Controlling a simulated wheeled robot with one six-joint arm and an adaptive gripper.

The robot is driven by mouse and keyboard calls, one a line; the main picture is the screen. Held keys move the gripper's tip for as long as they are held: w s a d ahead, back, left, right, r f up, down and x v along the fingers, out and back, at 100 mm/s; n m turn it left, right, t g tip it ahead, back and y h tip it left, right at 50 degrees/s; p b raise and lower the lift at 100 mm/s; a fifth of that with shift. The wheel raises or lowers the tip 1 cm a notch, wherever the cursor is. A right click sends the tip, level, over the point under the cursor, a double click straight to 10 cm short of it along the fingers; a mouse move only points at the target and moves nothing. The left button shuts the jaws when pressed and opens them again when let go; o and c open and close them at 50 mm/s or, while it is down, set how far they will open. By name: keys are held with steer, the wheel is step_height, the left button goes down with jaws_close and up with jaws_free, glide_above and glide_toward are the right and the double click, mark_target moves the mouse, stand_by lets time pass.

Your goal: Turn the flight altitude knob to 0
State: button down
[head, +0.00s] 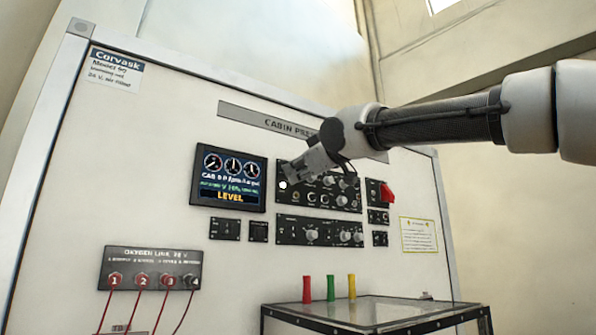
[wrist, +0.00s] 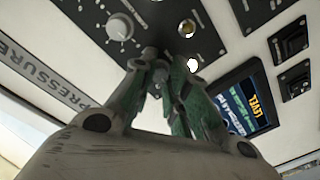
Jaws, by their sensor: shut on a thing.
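My gripper (head: 300,172) reaches from the right to the left part of the upper black panel (head: 350,204) on the white cabinet. In the wrist view its fingers (wrist: 160,62) are close together against this panel, shut on a knob that they mostly hide. I cannot read that knob's label or its setting. Another grey knob (wrist: 120,27) with a ring of marks stands free beside the fingertips. More knobs show on the upper panel to the right of my gripper in the head view.
A lit display (head: 232,178) reading LEVEL is left of the panel. A red switch (head: 387,192) sits to the right. A lower knob panel (head: 320,231) is below.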

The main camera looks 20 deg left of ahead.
steer(key=shift+f, duration=0.1)
stand_by(0.3)
steer(key=c, duration=1.4)
jaws_free()
steer(key=shift+o, duration=0.2)
steer(key=v, duration=1.2)
